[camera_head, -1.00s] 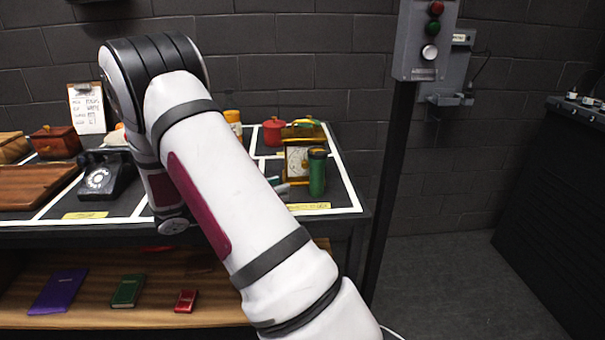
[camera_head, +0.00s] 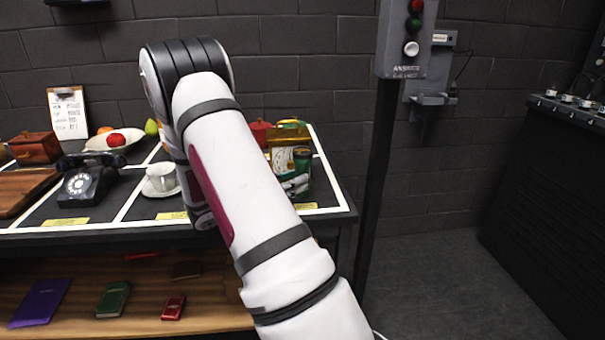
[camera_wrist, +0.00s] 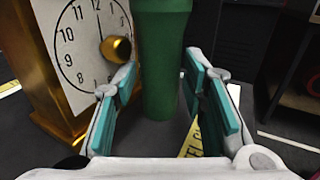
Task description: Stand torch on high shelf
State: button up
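The torch, a dark green cylinder (camera_wrist: 162,70), stands upright between the two teal-padded fingers of my gripper (camera_wrist: 162,72) in the wrist view. The fingers are apart, one on each side, with small gaps visible, so they do not look closed on it. In the head view the torch (camera_head: 303,158) stands at the right end of the table, partly hidden by my gripper (camera_head: 294,184). I cannot clearly make out a high shelf; only a dark edge shows at the top left.
A gold clock (camera_wrist: 38,62) stands close left of the torch. A white cup (camera_head: 161,178), black telephone (camera_head: 88,183) and fruit bowl (camera_head: 100,143) are further left on the table (camera_head: 338,204). A post with a button box (camera_head: 405,40) stands right. Books lie on the lower shelf (camera_head: 65,325).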

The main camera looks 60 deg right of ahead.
jog(key=shift+x, duration=1.55)
grip_shut()
